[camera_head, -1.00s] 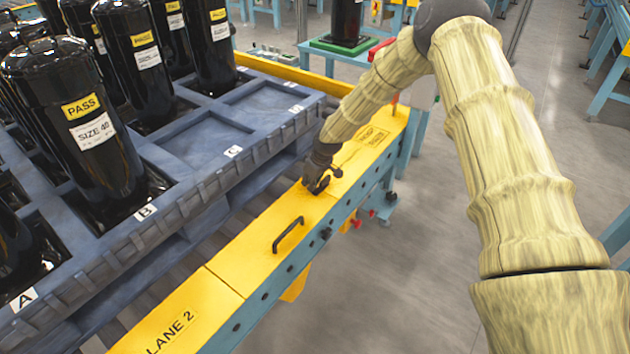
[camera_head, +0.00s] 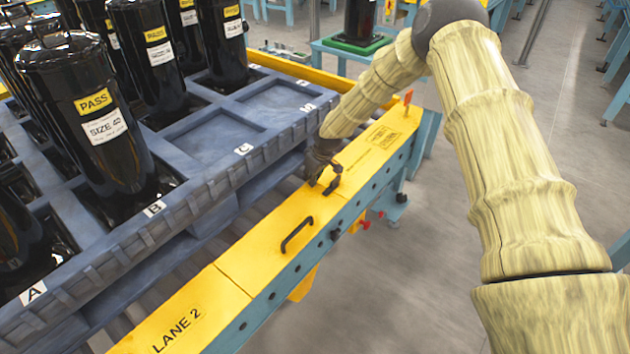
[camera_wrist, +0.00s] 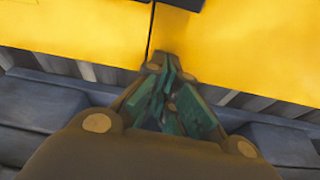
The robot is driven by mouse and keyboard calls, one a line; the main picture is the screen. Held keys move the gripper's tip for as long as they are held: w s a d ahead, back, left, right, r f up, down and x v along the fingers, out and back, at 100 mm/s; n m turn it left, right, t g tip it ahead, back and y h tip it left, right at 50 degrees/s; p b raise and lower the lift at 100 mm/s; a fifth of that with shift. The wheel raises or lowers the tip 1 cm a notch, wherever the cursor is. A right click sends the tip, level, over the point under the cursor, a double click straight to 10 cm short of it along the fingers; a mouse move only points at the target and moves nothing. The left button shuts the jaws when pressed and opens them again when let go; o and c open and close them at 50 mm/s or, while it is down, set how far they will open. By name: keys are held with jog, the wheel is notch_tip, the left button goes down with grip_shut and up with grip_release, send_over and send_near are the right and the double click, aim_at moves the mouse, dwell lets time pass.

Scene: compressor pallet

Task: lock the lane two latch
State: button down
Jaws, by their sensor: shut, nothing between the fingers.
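The yellow lane 2 rail (camera_head: 240,262) runs diagonally along the pallet's right side in the head view. A small black part, which looks like the latch (camera_head: 333,183), stands on its top beyond a black bar handle (camera_head: 297,234). My gripper (camera_head: 314,180) is shut and empty, pointing down at the rail's pallet-side edge, just left of the black part. I cannot tell whether they touch. In the wrist view my green fingertips (camera_wrist: 164,65) are together by a seam in the yellow rail (camera_wrist: 230,60). The latch cannot be made out there.
The blue-grey pallet (camera_head: 222,182) carries several tall black compressors (camera_head: 95,120) at the left. An orange-red tab (camera_head: 408,97) stands at the rail's far end. A blue table with a green tray (camera_head: 350,46) is beyond. Open floor (camera_head: 430,270) lies right of the rail.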

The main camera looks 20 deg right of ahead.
jog(key=v, duration=1)
jog(key=shift+d, duration=0.2)
